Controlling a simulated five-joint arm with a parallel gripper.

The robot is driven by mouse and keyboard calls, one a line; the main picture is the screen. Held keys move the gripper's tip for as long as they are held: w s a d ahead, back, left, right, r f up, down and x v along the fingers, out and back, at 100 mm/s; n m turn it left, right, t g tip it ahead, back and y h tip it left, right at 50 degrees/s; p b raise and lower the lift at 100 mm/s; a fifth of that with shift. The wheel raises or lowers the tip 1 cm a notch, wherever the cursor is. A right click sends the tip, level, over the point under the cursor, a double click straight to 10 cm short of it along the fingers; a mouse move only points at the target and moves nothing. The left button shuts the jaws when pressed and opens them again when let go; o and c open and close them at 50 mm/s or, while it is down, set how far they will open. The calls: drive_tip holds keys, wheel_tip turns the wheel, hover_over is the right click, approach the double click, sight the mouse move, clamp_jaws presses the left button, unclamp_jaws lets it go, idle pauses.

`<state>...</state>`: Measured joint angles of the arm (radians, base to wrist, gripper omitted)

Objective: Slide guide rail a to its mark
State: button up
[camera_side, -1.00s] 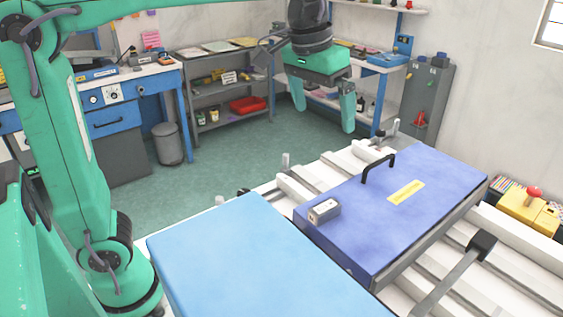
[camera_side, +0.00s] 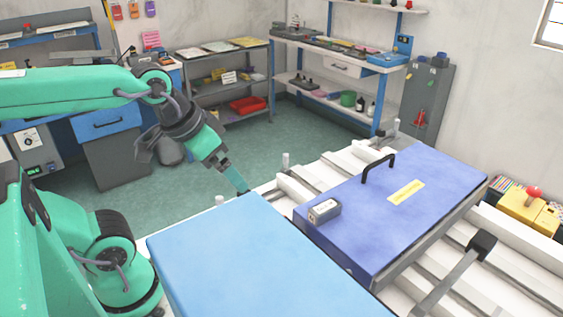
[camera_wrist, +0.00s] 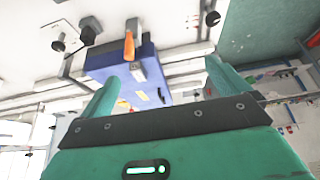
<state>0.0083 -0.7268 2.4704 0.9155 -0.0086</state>
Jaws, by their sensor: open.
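My gripper (camera_side: 240,184) is open and points down to the right, beyond the light blue block's far edge in the side view. Its fingertips appear near a dark knob by the white bed's far edge; I cannot tell whether they touch. In the wrist view my gripper (camera_wrist: 162,72) shows two spread fingers with no object clearly held. The white bed (camera_side: 520,292) carries several parallel white rails (camera_side: 326,177) running under a blue-violet panel (camera_side: 440,190). No lettering marks a rail as guide rail a, and I cannot make out its mark.
A light blue block (camera_side: 235,255) fills the front of the side view. The panel carries a black handle (camera_side: 378,164) and a small grey box (camera_side: 323,211). A dark lever (camera_side: 445,280) lies at the right front. An orange-tipped part (camera_wrist: 129,46) shows in the wrist view.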

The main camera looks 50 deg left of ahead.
drive_tip(key=shift+s+a+f, duration=0.1)
drive_tip(key=shift+s+f, duration=0.15)
drive_tip(key=shift+f, duration=0.1)
drive_tip(key=c, duration=0.6)
drive_tip(key=shift+w+a+f, duration=0.2)
drive_tip(key=shift+w+a, duration=0.1)
drive_tip(key=c, duration=0.7)
drive_tip(key=n+g, duration=0.2)
drive_tip(key=g, duration=0.4)
hover_over(220, 197)
wheel_tip(220, 197, down, 13)
drive_tip(key=shift+a+r, duration=0.15)
drive_tip(key=shift+f, duration=3.9)
